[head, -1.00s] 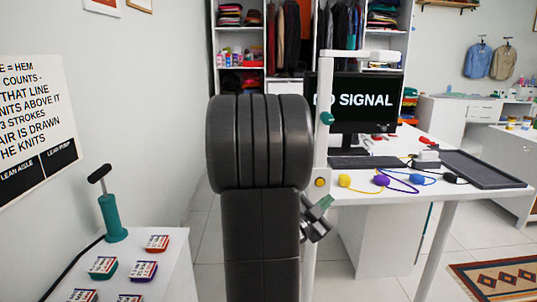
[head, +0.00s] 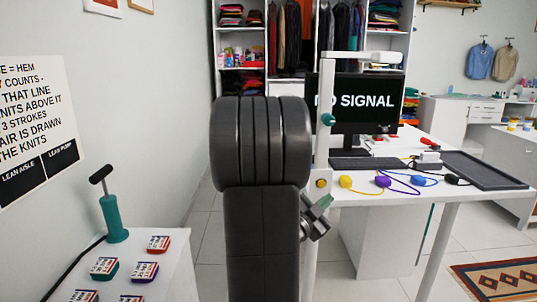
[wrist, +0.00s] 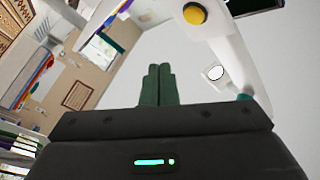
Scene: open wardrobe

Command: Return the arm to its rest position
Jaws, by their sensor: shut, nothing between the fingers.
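My gripper (wrist: 158,86) shows in the wrist view as two green fingers, side by side and touching, with nothing between them. In the head view my dark arm stands folded upright in the middle of the picture. It hides part of the wardrobe and floor behind it. A small part of my gripper (head: 322,206) with a green tip shows at the right edge of the arm, beside the white post (head: 322,130).
A desk (head: 400,195) with a monitor (head: 368,102), keyboard, colored yarn balls and black tray (head: 485,170) stands to the right. A white table (head: 175,275) with a green pump (head: 113,215) and several labeled blocks is at left. The open wardrobe (head: 312,45) is behind.

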